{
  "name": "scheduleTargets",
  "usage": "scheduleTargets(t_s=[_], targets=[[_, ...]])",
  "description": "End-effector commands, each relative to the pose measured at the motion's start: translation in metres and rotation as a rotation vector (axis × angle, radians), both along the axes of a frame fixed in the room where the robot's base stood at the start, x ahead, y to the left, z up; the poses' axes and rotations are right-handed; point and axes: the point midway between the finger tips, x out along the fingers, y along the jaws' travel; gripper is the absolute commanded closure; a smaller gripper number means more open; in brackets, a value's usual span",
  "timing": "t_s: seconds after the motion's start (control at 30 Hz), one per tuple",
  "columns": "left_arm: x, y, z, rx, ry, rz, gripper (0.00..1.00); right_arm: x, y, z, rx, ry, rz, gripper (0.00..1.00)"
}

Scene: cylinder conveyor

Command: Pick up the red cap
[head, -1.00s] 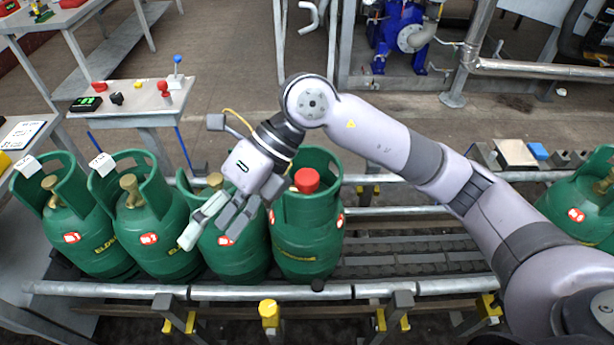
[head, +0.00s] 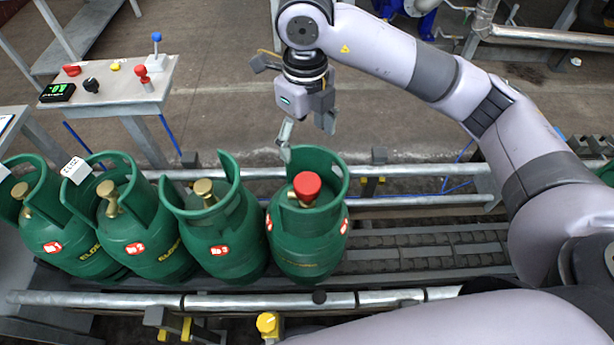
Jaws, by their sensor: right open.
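The red cap (head: 307,185) sits on top of the rightmost green cylinder of the row (head: 306,237), inside its open collar. My right gripper (head: 306,134) is just behind and above that cylinder's collar, pointing down, with its fingers spread and empty. Its left finger reaches down close to the back rim of the collar; I cannot tell whether they touch. The gripper is apart from the cap. My left gripper is not in view.
Several more green cylinders with bare brass valves stand to the left, the closest (head: 218,238) beside the capped one. The conveyor (head: 420,250) is clear to the right, between metal rails (head: 240,302). A control table (head: 120,90) stands at the back left.

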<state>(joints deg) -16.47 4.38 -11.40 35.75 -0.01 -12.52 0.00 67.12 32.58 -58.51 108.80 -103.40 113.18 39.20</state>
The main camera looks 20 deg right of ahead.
Motion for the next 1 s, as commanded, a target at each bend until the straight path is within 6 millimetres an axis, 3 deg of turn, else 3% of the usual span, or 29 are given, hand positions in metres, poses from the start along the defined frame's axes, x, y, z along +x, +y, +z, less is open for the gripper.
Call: scheduleTargets(t_s=[0.1, 0.23, 0.4, 0.63, 0.9, 1.0], targets=[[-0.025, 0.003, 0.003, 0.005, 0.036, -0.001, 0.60, -0.001, 0.000, -0.027, -0.001, 0.005, -0.001, 0.27], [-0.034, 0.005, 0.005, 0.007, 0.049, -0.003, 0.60, -0.001, 0.000, -0.055, 0.000, 0.004, -0.001, 0.27], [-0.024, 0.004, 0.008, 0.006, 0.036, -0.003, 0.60, -0.001, 0.000, -0.080, 0.000, 0.002, 0.000, 0.27], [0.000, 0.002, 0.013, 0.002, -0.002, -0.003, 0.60, -0.001, -0.001, -0.095, 0.000, 0.002, -0.001, 0.27], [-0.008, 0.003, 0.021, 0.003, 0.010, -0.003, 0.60, -0.002, -0.003, -0.134, 0.002, 0.003, 0.000, 0.27], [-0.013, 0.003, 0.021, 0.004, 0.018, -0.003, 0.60, -0.001, -0.003, -0.140, 0.002, 0.000, 0.001, 0.27]])
